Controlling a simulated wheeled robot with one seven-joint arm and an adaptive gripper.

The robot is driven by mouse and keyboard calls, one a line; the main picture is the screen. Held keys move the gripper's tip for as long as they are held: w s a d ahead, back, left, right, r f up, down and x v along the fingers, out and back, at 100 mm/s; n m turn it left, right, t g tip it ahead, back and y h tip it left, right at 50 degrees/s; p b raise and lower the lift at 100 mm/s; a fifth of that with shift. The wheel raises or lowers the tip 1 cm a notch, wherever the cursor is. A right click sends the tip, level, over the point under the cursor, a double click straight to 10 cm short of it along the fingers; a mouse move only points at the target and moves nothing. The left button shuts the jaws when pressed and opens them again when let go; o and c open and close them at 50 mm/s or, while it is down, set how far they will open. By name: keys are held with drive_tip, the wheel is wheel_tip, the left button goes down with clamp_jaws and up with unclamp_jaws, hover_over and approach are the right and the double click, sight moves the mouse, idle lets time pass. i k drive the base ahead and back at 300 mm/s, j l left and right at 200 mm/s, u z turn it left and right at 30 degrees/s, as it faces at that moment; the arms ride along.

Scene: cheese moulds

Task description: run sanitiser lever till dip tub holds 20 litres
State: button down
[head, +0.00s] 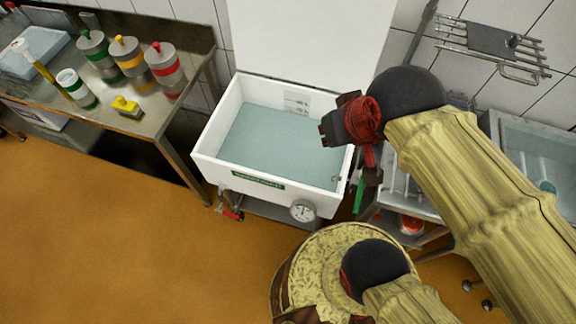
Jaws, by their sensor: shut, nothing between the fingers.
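A white tub (207,148) with pale blue-green liquid (265,142) stands in the middle, its white lid raised behind it. Small marks (297,103) show on its inner back wall, too small to read. A green label (258,180) and a round dial (303,210) are on its front. A red-handled tap (232,214) sits low at its front left. A green handle (359,196) hangs by its right side; I cannot tell whether it is the sanitiser lever. My gripper (328,130) is shut and empty, above the tub's right rim, pointing left.
A steel table (130,118) at the left holds several capped containers, a yellow block (126,106) and a tray (33,50). A steel sink (540,150) is at the right, below a wall rack (490,42). The orange floor (110,240) is clear at front left.

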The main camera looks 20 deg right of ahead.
sight(358, 204)
drive_tip(key=k+z, duration=0.55)
drive_tip(key=z, duration=0.2)
drive_tip(key=k+l+z, duration=0.15)
drive_tip(key=z, duration=0.2)
drive_tip(key=k+l, duration=0.05)
drive_tip(key=k, duration=0.05)
